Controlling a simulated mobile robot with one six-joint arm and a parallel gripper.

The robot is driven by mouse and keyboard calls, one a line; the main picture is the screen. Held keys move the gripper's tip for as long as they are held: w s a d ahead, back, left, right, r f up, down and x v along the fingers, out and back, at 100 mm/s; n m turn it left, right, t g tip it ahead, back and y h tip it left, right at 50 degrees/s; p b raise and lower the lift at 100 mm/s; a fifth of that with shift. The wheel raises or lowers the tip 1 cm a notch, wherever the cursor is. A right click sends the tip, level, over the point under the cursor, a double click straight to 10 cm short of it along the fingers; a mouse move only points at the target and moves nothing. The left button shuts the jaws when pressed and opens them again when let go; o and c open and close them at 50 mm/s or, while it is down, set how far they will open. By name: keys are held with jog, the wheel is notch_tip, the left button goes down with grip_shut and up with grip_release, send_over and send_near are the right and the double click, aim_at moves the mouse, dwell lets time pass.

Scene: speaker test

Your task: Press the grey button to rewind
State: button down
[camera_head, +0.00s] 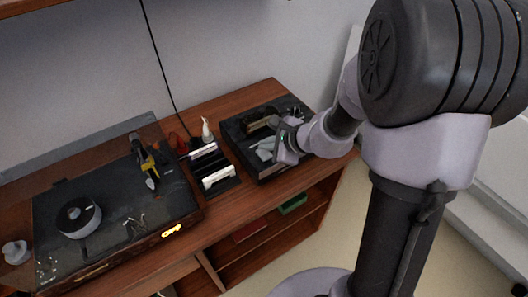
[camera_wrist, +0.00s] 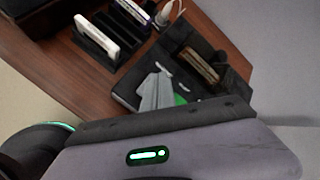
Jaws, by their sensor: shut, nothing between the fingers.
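A black player-like device (camera_head: 238,133) sits at the right end of the wooden cabinet, with a brown part on its top. It also shows in the wrist view (camera_wrist: 128,90), where the brown part (camera_wrist: 198,66) and a green patch (camera_wrist: 181,99) are visible. My gripper (camera_head: 264,149) is over this device, its light grey fingers shut and empty. In the wrist view the fingers (camera_wrist: 157,80) reach over the device top; I cannot tell whether they touch it. I cannot make out the grey button clearly; the fingers and wrist hide part of the device.
A black rack (camera_head: 222,187) with white and purple-edged items stands left of the device, with a small white bottle (camera_head: 207,130) behind it. A black turntable (camera_head: 110,245) fills the cabinet's left. A wall closes off the back; bare wood runs along the front.

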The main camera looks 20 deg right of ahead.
aim_at(266, 155)
jog(key=shift+f, duration=0.15)
dwell(0.7)
jog(key=shift+f+b, duration=0.25)
jog(key=shift+b, duration=0.4)
jog(key=shift+f+b, duration=0.5)
jog(key=shift+b, duration=0.1)
dwell(0.3)
dwell(0.4)
jog(key=shift+r+p, duration=0.7)
jog(key=shift+r, duration=0.2)
notch_tip(266, 155, up, 5)
jog(key=p, duration=0.4)
jog(key=shift+r, duration=0.1)
